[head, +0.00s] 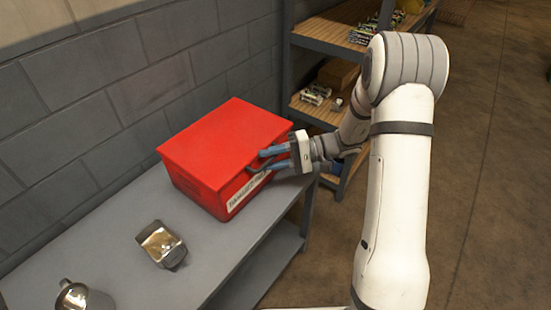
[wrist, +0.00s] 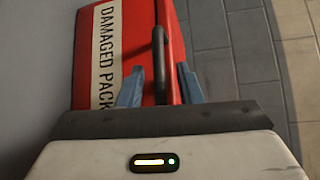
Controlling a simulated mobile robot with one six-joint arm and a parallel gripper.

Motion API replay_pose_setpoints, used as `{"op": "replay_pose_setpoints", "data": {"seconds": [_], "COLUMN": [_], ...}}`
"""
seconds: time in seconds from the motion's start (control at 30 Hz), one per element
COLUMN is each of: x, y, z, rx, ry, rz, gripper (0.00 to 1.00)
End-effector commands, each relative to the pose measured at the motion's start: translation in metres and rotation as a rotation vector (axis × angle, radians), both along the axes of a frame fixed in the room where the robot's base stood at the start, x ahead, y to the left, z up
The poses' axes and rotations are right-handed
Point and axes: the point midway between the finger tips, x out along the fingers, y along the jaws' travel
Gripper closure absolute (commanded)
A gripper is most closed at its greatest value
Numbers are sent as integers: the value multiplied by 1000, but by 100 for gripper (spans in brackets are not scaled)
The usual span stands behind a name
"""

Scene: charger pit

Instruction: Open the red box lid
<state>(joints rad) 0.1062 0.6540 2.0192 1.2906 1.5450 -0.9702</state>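The red box (head: 222,148) stands on the grey bench against the wall, its lid down. A white label (head: 248,190) is on its front side; in the wrist view the label (wrist: 103,55) reads "DAMAGED PACK". A dark handle (wrist: 159,60) stands out from the box front in the wrist view. My gripper (head: 266,160) is at the box's front side. Its two blue fingers are apart, one on each side of the handle, as the wrist view (wrist: 160,85) shows. I cannot tell whether either finger touches the handle.
The grey bench (head: 110,240) carries a metal tray-like part (head: 161,245) and a shiny metal cup (head: 82,297) left of the box. A shelf unit (head: 320,110) with small items stands behind my arm. A block wall (head: 90,100) runs close behind the box. Open floor lies to the right.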

Motion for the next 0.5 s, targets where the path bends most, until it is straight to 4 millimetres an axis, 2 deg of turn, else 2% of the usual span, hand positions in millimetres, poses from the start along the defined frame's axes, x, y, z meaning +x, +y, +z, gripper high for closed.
{"op": "replay_pose_setpoints", "data": {"seconds": [0.13, 0.5], "x": [0, 0], "y": [0, 0], "z": [0, 0], "rx": [0, -1], "ry": [0, 0], "rz": [0, 1], "gripper": [69, 99]}}
